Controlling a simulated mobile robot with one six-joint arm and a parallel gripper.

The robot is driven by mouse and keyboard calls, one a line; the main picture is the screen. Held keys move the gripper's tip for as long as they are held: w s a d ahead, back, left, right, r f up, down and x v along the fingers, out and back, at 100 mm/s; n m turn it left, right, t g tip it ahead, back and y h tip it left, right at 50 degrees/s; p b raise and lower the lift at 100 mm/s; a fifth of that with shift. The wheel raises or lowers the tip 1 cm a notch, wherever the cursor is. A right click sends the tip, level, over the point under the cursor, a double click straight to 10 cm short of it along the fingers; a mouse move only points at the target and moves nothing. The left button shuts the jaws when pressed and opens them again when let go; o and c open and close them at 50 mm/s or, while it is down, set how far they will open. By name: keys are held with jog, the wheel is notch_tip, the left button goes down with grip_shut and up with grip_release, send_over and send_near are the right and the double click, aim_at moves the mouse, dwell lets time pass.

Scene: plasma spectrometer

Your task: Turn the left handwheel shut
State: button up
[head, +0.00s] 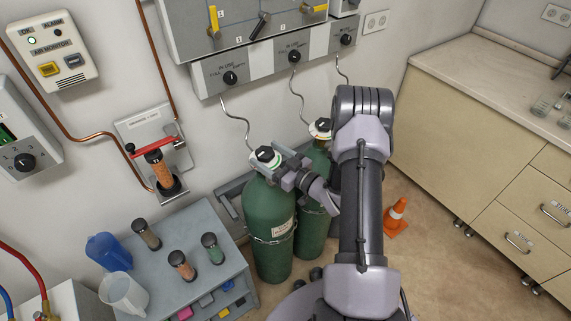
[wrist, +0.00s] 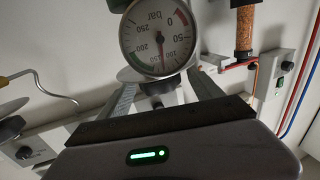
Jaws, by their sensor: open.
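Two green gas cylinders stand side by side in the head view. The left cylinder (head: 268,215) has a white-collared top with a dark handwheel (head: 264,153). My gripper (head: 283,172) is at this top, just to the right of the handwheel, with its jaws open. In the wrist view, a round pressure gauge (wrist: 160,37) sits just beyond my gripper (wrist: 165,88), between the spread fingers. I cannot tell whether a finger touches the handwheel or valve. The right cylinder (head: 313,205) is partly hidden behind my arm, and its top (head: 320,127) shows just behind my gripper.
A grey bench (head: 215,215) with sample tubes and blue and clear jugs stands left of the cylinders. A wall panel (head: 210,78) with black knobs is above, joined by thin pipes. An orange cone (head: 396,217) and beige cabinets (head: 480,130) are to the right.

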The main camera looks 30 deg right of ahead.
jog(key=p+v, duration=0.2)
jog(key=v, duration=1.3)
jog(key=shift+s, duration=0.35)
jog(key=shift+w+d+r, duration=0.1)
jog(key=shift+d, duration=0.1)
